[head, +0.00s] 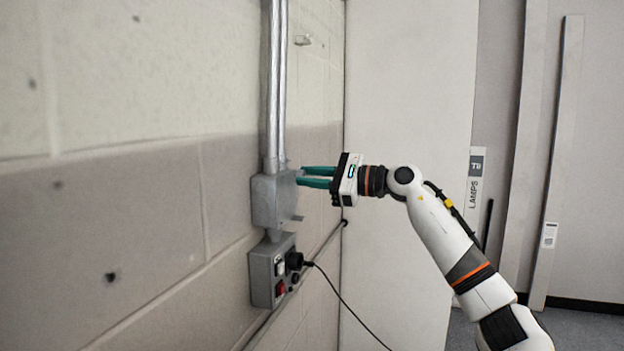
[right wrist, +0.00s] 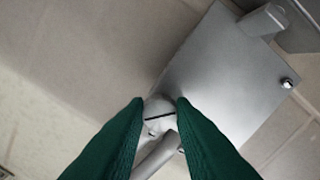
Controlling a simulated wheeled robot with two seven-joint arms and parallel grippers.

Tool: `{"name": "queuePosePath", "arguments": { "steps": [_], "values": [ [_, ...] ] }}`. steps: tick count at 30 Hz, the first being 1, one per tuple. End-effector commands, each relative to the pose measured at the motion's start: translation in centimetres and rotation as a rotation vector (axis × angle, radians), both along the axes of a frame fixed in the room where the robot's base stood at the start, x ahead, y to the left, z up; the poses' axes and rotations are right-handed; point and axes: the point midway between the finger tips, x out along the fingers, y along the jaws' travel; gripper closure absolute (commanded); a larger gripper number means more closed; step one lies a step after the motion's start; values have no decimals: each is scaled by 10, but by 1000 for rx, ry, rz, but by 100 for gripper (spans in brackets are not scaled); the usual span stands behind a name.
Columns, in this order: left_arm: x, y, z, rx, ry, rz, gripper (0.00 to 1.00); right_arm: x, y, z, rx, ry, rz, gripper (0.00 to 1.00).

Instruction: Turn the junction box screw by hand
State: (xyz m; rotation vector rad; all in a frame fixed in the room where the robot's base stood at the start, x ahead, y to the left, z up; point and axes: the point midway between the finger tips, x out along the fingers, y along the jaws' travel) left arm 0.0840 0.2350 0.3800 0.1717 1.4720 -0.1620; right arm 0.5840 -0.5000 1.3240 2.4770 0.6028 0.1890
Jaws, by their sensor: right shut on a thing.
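The grey junction box (head: 272,203) is fixed to the block wall at the foot of a metal conduit. My right gripper (head: 302,176) reaches it from the right, its green fingers at the upper part of the box's front. In the right wrist view the green fingertips (right wrist: 160,104) close on a round, slotted screw head (right wrist: 158,114). The box's flat cover (right wrist: 222,80) shows behind it, with another small screw (right wrist: 287,83) near its far corner. The fingers hide the sides of the gripped screw. My left gripper is not in view.
Below the junction box is a grey switch box (head: 262,275) with a red switch and a plugged black cable (head: 340,297). The metal conduit (head: 273,80) rises above. A pale panel (head: 410,100) stands behind my right arm. The wall at left is clear.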

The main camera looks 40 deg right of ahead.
Motion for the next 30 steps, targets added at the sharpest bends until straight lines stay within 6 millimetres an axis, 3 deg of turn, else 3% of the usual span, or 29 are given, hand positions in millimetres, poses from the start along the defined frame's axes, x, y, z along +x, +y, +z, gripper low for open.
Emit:
{"name": "queuePosePath", "arguments": {
  "steps": [13,14,18,30],
  "values": [
    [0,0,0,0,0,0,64,1,1,-3,-11,3,2,100],
    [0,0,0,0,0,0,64,1,1,-3,-11,3,2,74],
    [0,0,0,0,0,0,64,1,1,-2,-9,1,2,55],
    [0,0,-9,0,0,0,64,-10,-6,-4,-10,-1,-2,55]
  ]
}}
